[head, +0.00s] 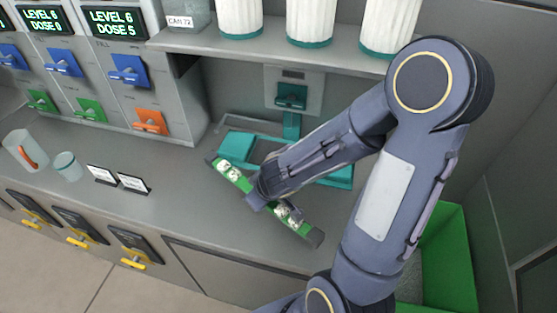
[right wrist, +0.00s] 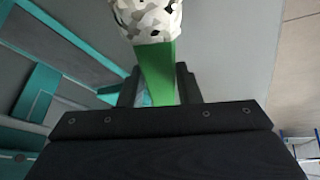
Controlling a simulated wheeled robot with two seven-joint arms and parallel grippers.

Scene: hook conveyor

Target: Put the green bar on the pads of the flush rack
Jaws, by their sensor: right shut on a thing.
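The green bar (head: 293,218) has dark ends and camouflage-patterned white and grey pieces on it. It slants from upper left to lower right over the counter. My right gripper (head: 261,196) is shut on the bar near its middle. In the right wrist view, the bar's green part (right wrist: 158,75) stands between the two dark fingers, with a patterned piece (right wrist: 148,18) beyond. The flush rack, with teal pads (head: 236,146), is just behind the bar, partly hidden by my arm. I cannot tell whether bar and rack touch. My left gripper is out of view.
A teal-fronted dispenser (head: 291,96) is on the wall behind the rack. White canisters (head: 309,22) stand on the shelf above. A clear cup (head: 67,166) and two small cards (head: 133,183) sit at left. A green bin (head: 455,260) is at right.

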